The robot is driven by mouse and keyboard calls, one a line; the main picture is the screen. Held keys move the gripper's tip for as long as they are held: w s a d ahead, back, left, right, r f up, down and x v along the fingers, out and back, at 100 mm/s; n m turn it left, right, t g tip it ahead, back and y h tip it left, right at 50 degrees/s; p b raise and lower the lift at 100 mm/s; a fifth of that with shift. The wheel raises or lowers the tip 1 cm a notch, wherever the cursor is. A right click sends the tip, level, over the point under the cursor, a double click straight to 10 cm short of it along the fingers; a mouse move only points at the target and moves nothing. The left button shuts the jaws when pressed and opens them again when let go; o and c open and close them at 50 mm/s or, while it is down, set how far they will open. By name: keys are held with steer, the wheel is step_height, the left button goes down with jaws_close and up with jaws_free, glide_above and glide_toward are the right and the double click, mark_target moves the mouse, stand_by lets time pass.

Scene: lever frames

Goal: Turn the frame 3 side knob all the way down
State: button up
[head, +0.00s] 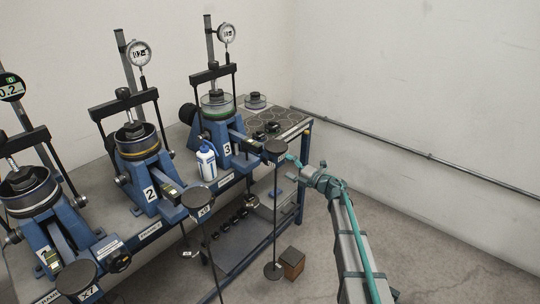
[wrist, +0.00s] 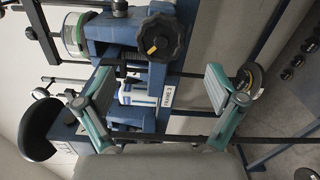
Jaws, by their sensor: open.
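Frame 3 (head: 222,148) is a blue lever frame at the right end of the bench. Its side knob (wrist: 160,37) is black and lobed with a yellow mark, and sits above the space between my fingers in the wrist view. In the head view, a small dark shape beside frame 3 seems to be the knob (head: 259,137), but its mark cannot be made out. My gripper (wrist: 160,88) is open and empty, with its two teal fingers wide apart. In the head view, my gripper (head: 293,162) is to the right of frame 3, apart from the knob.
A white and blue bottle (head: 206,160) stands left of frame 3. The black disc of frame 3's lever (head: 276,147) is close to my gripper. Frame 2 (head: 140,165) stands farther left. A brown box (head: 291,263) is on the floor. The floor at right is open.

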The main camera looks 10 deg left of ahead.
steer(key=x, duration=0.9)
steer(key=shift+w+a+f, duration=0.1)
steer(key=shift+w+a, duration=0.1)
steer(key=shift+w, duration=0.15)
steer(key=shift+s+d, duration=0.1)
steer(key=shift+s, duration=0.05)
steer(key=c, duration=1.6)
